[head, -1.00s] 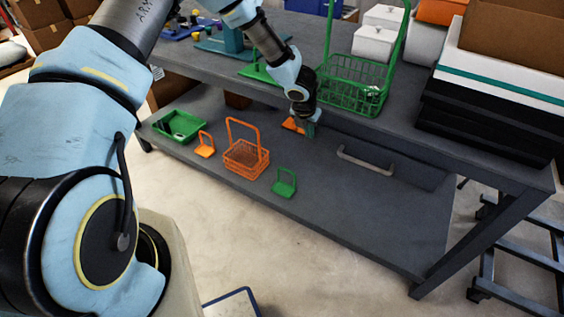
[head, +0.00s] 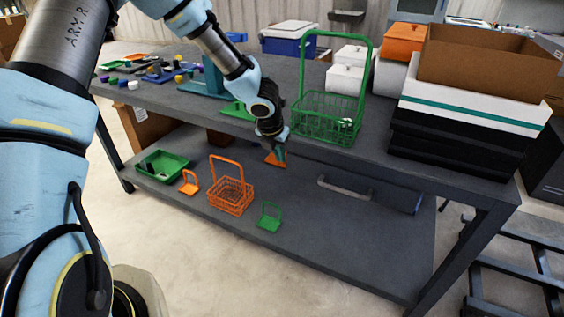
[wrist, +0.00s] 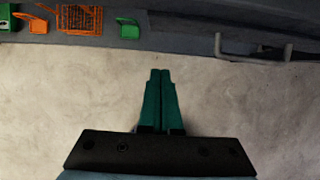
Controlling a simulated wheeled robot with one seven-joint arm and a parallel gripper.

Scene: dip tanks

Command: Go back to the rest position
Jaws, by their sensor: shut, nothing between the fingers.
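My gripper (head: 276,152) hangs from my arm in front of the workbench's upper edge, above the lower shelf. In the wrist view its two teal fingers (wrist: 158,102) lie together with nothing between them. Below the fingertips in that view is bare concrete floor (wrist: 240,110). In the head view an orange piece (head: 274,160) shows right behind the fingertips; I cannot tell its full shape.
An orange basket (head: 230,194), a small orange stand (head: 188,183), a small green stand (head: 269,216) and a green tray (head: 164,162) stand on the lower shelf (head: 340,240). A tall-handled green basket (head: 322,116) stands on the benchtop near my wrist. Black boxes (head: 455,140) are at right.

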